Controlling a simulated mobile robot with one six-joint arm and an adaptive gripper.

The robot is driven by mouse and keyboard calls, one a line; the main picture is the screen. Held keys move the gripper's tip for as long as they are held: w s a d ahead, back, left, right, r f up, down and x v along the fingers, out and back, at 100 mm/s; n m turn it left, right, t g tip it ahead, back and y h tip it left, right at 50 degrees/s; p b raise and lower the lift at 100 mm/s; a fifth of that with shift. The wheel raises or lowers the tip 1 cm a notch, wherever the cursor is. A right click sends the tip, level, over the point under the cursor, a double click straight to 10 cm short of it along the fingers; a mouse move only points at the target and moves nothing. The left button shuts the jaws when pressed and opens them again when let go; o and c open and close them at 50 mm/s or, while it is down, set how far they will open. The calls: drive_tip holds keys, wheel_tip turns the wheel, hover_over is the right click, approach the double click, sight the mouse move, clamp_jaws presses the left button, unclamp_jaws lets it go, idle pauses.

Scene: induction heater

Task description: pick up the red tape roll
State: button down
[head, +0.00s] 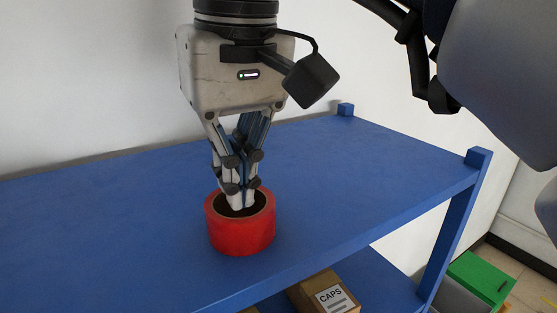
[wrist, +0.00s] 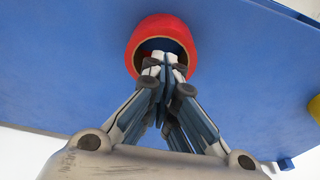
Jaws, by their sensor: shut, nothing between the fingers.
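The red tape roll (head: 240,236) lies flat on the blue shelf, its round hole facing up. It also shows in the wrist view (wrist: 163,27), at the top middle. My gripper (head: 241,205) points down over the roll, and its shut fingertips are at or inside the hole, inside the ring. Nothing shows between the fingertips. In the wrist view the fingertips (wrist: 163,62) are close together in front of the hole. I cannot tell how deep they reach or whether they touch the ring's inner wall.
The blue shelf top (head: 110,220) is otherwise clear around the roll. A corner post (head: 478,157) rises at the right edge. A cardboard box labelled CAPS (head: 312,290) sits on the level below. A green box (head: 482,275) stands lower right. A white wall is behind.

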sight(271, 225)
drive_tip(key=s+d, duration=0.1)
drive_tip(key=s, duration=0.1)
drive_tip(key=s+d+b, duration=0.1)
drive_tip(key=s, duration=0.1)
drive_tip(key=s+d, duration=0.2)
drive_tip(key=shift+s+f, duration=0.3)
drive_tip(key=shift+s, duration=0.05)
